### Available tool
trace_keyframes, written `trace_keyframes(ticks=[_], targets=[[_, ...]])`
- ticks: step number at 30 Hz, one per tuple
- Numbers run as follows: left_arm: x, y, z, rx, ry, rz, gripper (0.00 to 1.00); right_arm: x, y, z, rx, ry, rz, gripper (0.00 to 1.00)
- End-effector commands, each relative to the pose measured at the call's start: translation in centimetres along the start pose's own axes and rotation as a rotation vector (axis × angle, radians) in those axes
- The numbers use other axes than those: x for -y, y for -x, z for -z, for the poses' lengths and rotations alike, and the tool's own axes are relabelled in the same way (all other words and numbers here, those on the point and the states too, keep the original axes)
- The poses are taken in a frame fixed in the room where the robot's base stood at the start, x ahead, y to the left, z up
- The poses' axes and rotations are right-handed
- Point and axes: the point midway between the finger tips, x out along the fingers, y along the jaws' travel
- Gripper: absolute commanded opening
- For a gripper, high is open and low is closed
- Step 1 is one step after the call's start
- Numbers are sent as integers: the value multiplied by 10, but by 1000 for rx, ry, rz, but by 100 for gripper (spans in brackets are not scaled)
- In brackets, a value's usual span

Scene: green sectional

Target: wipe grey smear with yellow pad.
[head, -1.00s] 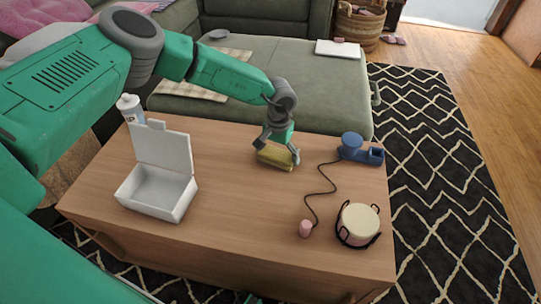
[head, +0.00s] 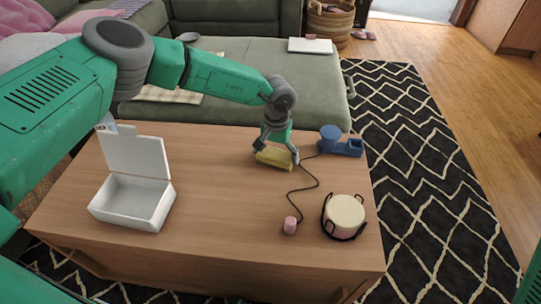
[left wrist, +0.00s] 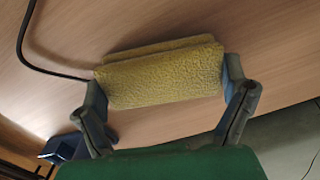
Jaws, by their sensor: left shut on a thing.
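My left gripper (head: 275,156) is shut on the yellow pad (head: 273,158), towards the back of the wooden table (head: 225,205). In the left wrist view the yellow pad (left wrist: 165,76) sits between the two fingers, its rough face towards the camera. The pad is at or very near the tabletop; I cannot tell whether it presses on it. No grey smear shows on the visible tabletop; the pad or gripper may hide it. My right gripper is not in view.
An open white box (head: 132,200) stands at the left of the table. A blue device (head: 340,141) is at the back right, its dark cord running past the pad to a pink piece (head: 290,225). A round cream-lidded container (head: 346,212) in a black holder stands front right.

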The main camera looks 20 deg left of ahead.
Motion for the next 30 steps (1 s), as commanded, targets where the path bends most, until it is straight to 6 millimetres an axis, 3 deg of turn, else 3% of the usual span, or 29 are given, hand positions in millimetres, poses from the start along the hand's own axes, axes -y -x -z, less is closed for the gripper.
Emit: trace_keyframes(ticks=[22, 30], targets=[[-55, -4, 12, 4, -3, -1, 69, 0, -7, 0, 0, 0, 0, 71], [-60, -3, 14, 4, -2, -1, 69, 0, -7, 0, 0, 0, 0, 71]])
